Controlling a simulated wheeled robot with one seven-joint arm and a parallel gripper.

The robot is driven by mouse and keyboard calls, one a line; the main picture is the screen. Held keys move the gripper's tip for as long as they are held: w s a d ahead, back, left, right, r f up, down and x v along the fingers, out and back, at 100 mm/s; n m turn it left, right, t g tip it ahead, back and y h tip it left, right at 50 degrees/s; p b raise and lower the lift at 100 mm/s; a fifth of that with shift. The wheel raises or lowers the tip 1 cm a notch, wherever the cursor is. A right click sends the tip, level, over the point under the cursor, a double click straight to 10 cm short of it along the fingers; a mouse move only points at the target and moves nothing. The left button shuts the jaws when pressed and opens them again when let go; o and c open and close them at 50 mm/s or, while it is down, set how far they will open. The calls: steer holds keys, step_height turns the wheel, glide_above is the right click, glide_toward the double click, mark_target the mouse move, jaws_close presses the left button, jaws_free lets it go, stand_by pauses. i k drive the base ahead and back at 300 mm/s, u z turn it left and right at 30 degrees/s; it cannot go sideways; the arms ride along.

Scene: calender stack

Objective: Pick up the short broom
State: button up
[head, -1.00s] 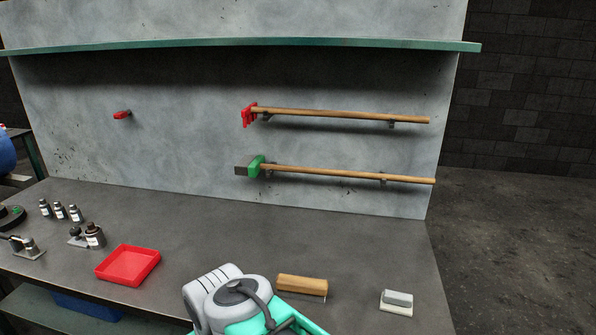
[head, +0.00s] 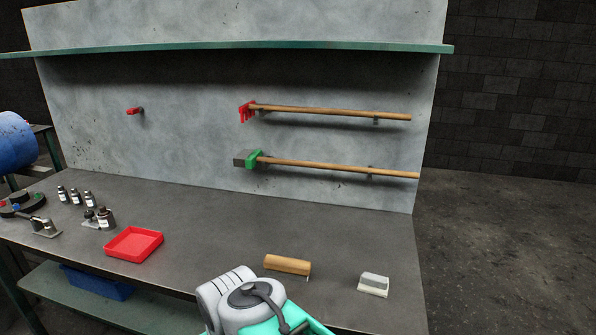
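A broom-like tool (head: 335,167) hangs level on the wall panel, with a wooden handle and a green head with a grey end at left. Above it hangs a similar tool (head: 335,111) with a wooden handle and a red, fork-like head. Both rest on small wall pegs, and their handles point right. I cannot tell for sure which is the short broom; the green-headed one looks more like a broom. Part of my arm shows at the bottom centre, in front of the bench and well short of both tools. My gripper's fingers are not in view.
The grey bench (head: 330,225) holds a red tray (head: 134,244), a wooden-backed block (head: 287,265), a grey-white block (head: 373,284) and small bottles (head: 76,195). A green shelf edge (head: 230,48) runs above the tools. Open floor (head: 510,250) lies right.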

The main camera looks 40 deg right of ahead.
mark_target(247, 158)
steer(key=z, duration=0.25)
steer(key=i, duration=1.1)
steer(key=u, duration=0.6)
